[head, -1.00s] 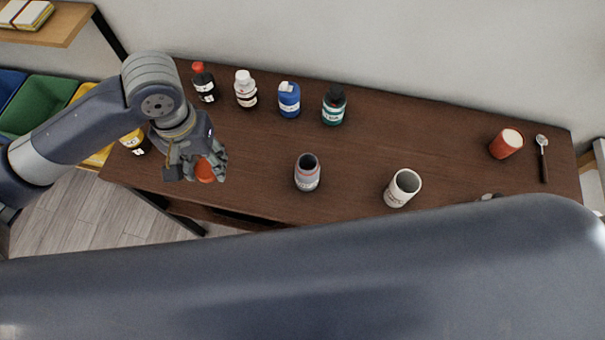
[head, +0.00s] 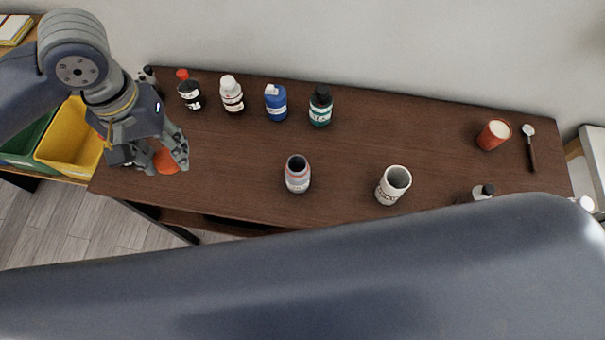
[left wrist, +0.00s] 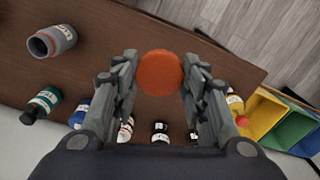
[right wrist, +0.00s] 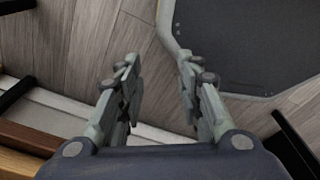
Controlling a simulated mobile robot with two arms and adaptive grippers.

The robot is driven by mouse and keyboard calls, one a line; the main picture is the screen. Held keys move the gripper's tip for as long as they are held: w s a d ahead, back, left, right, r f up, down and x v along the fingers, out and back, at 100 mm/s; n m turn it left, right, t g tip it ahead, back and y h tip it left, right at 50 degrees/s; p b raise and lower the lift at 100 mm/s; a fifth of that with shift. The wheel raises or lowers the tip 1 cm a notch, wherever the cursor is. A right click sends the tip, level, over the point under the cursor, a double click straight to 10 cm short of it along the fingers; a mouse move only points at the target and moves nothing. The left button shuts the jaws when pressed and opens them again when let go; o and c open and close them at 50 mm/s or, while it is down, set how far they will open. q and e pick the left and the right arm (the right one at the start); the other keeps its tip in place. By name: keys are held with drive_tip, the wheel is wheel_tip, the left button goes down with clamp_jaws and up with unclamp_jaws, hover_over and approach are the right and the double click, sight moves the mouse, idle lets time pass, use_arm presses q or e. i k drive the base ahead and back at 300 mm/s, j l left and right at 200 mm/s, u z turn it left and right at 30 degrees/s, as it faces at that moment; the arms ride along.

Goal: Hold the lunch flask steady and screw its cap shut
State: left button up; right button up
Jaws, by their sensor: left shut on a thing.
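The lunch flask (head: 297,176) is a small grey and reddish container, standing upright with an open dark mouth near the front middle of the table. It also shows in the left wrist view (left wrist: 52,41), clear of the fingers. The cap (left wrist: 160,74) is a round orange disc. My left gripper (left wrist: 160,80) is shut on it, a finger on each side. In the head view my left gripper (head: 160,158) holds the cap over the table's left end, left of the flask and apart from it. My right gripper (right wrist: 158,75) is open and empty, with floor below it.
Several bottles, including a blue one (head: 276,104) and a dark green one (head: 320,108), stand along the back. A white mug (head: 393,186) stands right of the flask. A red cup (head: 493,135) and a spoon (head: 531,150) are at the far right. Coloured bins stand beyond the left end.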

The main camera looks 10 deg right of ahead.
sight(297, 168)
drive_tip(key=z, duration=1.2)
drive_tip(key=k+j, duration=0.9)
drive_tip(key=j, duration=0.05)
